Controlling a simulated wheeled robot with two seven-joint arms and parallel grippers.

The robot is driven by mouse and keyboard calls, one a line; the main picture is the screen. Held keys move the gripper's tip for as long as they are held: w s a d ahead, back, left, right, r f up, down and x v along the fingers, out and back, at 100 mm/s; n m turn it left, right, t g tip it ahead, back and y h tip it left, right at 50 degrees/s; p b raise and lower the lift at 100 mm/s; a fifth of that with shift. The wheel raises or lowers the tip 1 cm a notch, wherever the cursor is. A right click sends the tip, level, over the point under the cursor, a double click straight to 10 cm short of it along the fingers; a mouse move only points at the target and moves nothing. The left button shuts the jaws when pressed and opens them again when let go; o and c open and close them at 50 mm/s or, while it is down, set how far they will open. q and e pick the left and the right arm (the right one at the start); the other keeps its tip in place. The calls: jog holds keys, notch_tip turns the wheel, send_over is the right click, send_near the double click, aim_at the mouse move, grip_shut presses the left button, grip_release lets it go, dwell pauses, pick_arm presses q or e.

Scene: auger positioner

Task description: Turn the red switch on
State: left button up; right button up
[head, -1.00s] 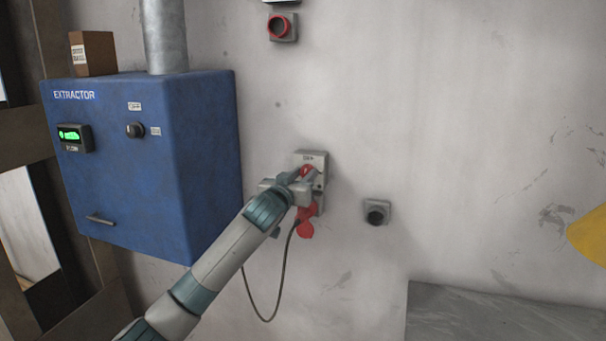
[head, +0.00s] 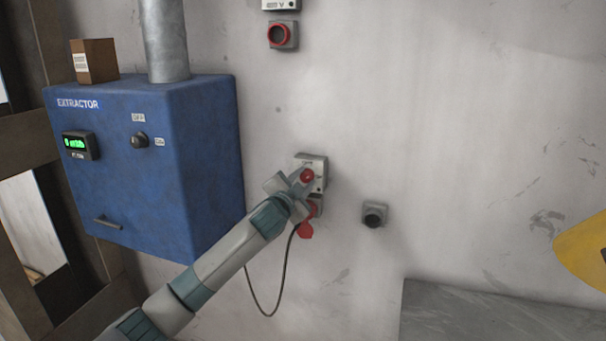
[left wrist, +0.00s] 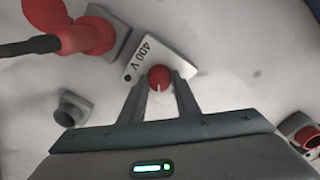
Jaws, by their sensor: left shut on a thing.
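The red switch (head: 307,175) is a round red knob on a light grey wall box (head: 318,166). In the left wrist view the red knob (left wrist: 159,77) sits between my two fingers, and the box (left wrist: 150,52) behind it reads "400 V". A white mark shows on the knob, pointing toward my gripper's body. My left gripper (head: 300,180) is at the box, shut on the knob; it also fills the lower part of the left wrist view (left wrist: 160,98). My arm hides part of the box's left side. My right gripper is not in view.
A red plug (head: 306,229) with a hanging cable sits just below the box. A grey socket (head: 374,214) is to the right, and a red-ringed socket (head: 282,35) is above. A blue extractor cabinet (head: 150,165) stands left.

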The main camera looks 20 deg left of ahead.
pick_arm(q)
jog(key=m+p, duration=0.2)
jog(key=m, duration=0.1)
jog(key=shift+r+m, duration=0.25)
jog(key=shift+m, duration=0.05)
jog(key=shift+f+m+p, duration=0.15)
jog(key=shift+m+p, duration=0.6)
jog(key=shift+m, duration=0.65)
jog(key=o, duration=0.7)
jog(key=shift+o, duration=1.4)
jog(key=shift+w+d+f, duration=0.1)
jog(key=shift+d+f, duration=0.05)
jog(key=shift+s+b, duration=0.35)
jog(key=shift+s, duration=0.8)
jog(key=s+b, duration=0.4)
jog(key=s, duration=1.1)
jog(key=shift+a+r, duration=0.3)
jog(key=shift+a, duration=0.05)
jog(key=shift+f, duration=0.1)
